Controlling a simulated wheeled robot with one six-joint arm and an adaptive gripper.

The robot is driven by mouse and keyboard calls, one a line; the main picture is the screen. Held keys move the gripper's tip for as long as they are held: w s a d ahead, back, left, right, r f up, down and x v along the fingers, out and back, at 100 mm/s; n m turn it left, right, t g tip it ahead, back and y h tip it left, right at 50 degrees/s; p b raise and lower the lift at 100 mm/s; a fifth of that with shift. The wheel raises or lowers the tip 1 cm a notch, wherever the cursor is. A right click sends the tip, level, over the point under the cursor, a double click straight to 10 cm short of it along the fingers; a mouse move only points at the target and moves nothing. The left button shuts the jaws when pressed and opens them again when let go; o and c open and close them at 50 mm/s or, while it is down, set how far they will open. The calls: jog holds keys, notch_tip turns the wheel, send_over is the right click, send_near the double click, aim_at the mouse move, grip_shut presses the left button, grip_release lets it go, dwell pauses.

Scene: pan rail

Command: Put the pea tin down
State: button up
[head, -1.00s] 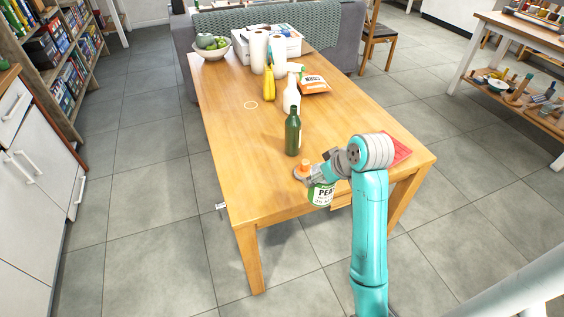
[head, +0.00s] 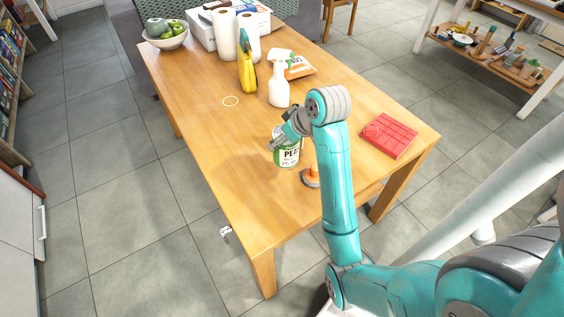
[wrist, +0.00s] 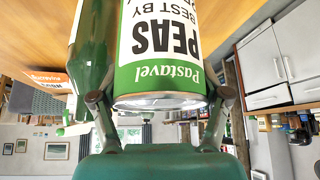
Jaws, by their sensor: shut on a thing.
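The pea tin (head: 288,152), with a green and white label, is held over the near part of the wooden table (head: 200,95). My gripper (head: 281,138) is shut on it. In the wrist view the tin (wrist: 160,50) shows with its label upside down, between the two fingers of my gripper (wrist: 160,98). I cannot tell whether the tin touches the tabletop.
A green bottle (wrist: 92,50) is close beside the tin in the wrist view. An orange-topped object (head: 311,177) stands right of the tin.

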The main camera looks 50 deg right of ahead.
aim_at(283, 159)
jog(key=shift+f, duration=4.65)
jog(key=shift+f, duration=0.15)
jog(key=o, duration=1.6)
